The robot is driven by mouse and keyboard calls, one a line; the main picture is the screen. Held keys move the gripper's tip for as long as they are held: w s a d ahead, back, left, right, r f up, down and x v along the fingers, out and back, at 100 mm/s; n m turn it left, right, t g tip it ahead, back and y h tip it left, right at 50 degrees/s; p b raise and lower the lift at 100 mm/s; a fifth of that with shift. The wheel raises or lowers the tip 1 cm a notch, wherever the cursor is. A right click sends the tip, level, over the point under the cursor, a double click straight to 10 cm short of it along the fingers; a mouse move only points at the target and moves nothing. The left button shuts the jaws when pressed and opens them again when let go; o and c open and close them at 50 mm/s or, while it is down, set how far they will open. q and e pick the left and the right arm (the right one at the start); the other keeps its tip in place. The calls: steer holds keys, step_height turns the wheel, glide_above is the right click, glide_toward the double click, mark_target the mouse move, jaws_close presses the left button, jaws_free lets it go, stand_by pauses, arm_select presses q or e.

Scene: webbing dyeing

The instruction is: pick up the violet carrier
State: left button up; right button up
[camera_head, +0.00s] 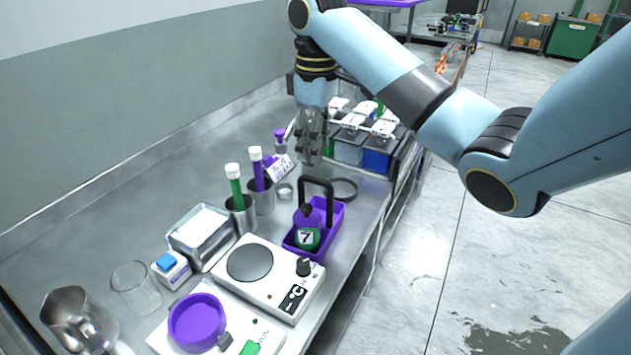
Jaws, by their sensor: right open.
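The violet carrier (335,232) is an open tray with a tall black handle (316,182). It stands on the metal bench near its right edge. A green item marked 7 (307,238) and a dark violet item (308,215) sit in it. My right gripper (312,158) points down, open and empty, above the bench behind the carrier. It is apart from the handle, and the handle top lies just below the fingertips in the picture. My left gripper is not in view.
A hotplate (285,287) stands in front of the carrier. Metal cups with a green tube (235,184) and a violet tube (257,171) stand to its left. A black ring (345,188) lies behind it. White-topped bins (348,148) stand at the back right.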

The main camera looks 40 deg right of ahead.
mark_target(315, 177)
step_height(315, 177, down, 9)
steer(key=shift+a+r+p, duration=0.1)
steer(key=shift+p, duration=0.35)
jaws_close()
